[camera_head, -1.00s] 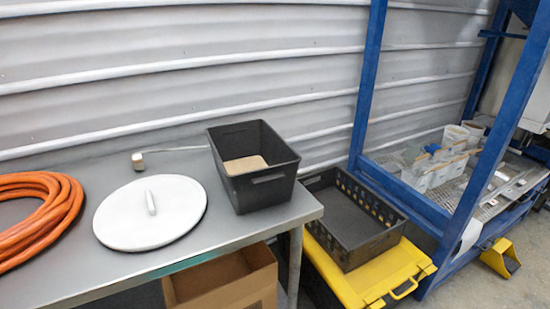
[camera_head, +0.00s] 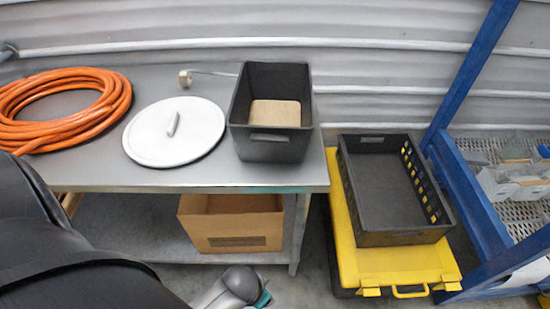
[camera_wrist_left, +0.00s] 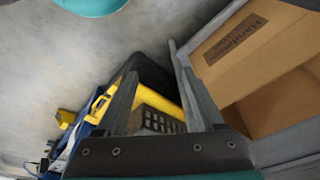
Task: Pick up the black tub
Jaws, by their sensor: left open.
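The black tub (camera_head: 277,148) stands upright near the right end of the grey metal table, with a flat tan piece lying inside on its bottom. My left gripper (camera_wrist_left: 158,76) shows in the left wrist view with its two fingers apart and nothing held between them. I cannot make out the tub in the left wrist view. My right gripper is not in view.
A white lid (camera_head: 174,133) and an orange hose coil (camera_head: 60,107) lie left of the tub. A cardboard box (camera_head: 232,224) sits on the lower shelf. A black crate (camera_head: 402,236) rests on a yellow case (camera_head: 362,265) to the right, beside a blue frame (camera_head: 470,75).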

